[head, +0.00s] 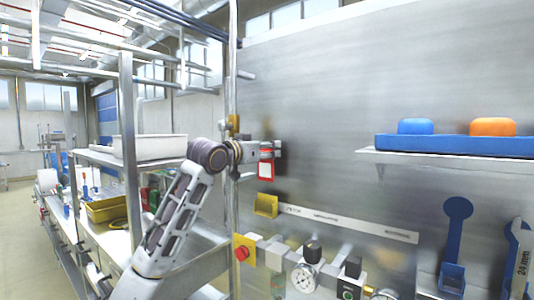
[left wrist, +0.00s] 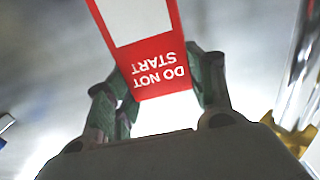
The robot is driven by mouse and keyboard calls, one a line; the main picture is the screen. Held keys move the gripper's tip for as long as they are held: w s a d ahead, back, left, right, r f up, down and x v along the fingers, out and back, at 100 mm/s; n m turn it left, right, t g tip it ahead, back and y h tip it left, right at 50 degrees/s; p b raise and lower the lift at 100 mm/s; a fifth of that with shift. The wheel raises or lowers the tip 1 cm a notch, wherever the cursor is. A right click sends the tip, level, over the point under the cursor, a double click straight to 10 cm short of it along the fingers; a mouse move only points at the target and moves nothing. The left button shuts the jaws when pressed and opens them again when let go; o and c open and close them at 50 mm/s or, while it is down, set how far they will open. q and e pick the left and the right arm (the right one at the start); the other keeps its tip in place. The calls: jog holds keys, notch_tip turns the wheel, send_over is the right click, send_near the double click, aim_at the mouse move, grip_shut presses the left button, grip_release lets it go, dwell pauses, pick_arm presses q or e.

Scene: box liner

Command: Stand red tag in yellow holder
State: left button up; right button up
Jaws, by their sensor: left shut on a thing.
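The red tag (head: 265,170) has a white panel and hangs from my left gripper (head: 267,147) in the head view. In the left wrist view the red tag (left wrist: 160,72) reads "DO NOT START" and sits between the two fingers of my left gripper (left wrist: 166,82), which is shut on it. The yellow holder (head: 266,205) is on the metal wall panel, below the tag in the head view, with a visible gap between them. My right gripper is not in view.
A label strip (head: 345,223) runs right of the holder. Below are a red button on a yellow box (head: 243,252) and a pressure gauge (head: 304,277). A shelf (head: 450,160) with a blue tray (head: 455,146) juts out at the right. A vertical pole (head: 232,70) stands left of the panel.

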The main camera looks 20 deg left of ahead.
aim_at(265, 178)
pick_arm(q)
jog(key=shift+r, duration=0.1)
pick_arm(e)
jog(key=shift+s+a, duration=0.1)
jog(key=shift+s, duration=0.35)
pick_arm(q)
jog(key=shift+f, duration=0.3)
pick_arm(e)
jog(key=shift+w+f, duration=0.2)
pick_arm(q)
jog(key=shift+f+b, duration=0.75)
jog(key=shift+f, duration=0.15)
jog(key=shift+f+b, duration=2.3)
jog(key=shift+f, duration=1.2)
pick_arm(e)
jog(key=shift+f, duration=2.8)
